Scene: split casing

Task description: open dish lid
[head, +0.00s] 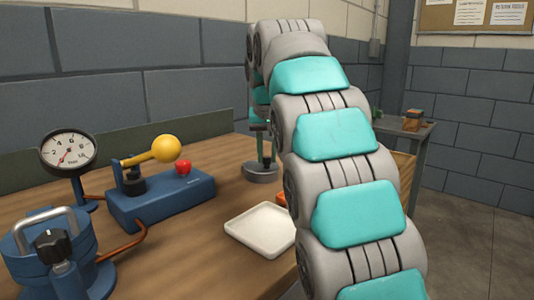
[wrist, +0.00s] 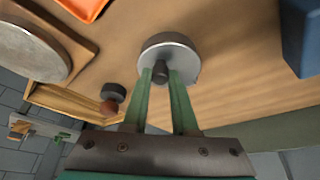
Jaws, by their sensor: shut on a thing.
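A round grey metal dish (head: 261,174) stands on the wooden bench, partly hidden behind my arm. In the wrist view its round silver top (wrist: 178,46) carries a dark knob (wrist: 160,72) near the centre. My gripper (wrist: 160,76) has its two green fingers on either side of the knob and is shut on it. In the head view my gripper (head: 262,158) is just above the dish, mostly hidden by my arm. I cannot tell whether the lid rests on the dish or is raised from it.
A white tray (head: 262,230) lies on the bench (head: 190,255) in front. To the left are a blue device (head: 160,200) with a yellow ball lever, a gauge (head: 68,150) and a blue pot (head: 40,250). An orange tray (wrist: 85,6) is near the dish.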

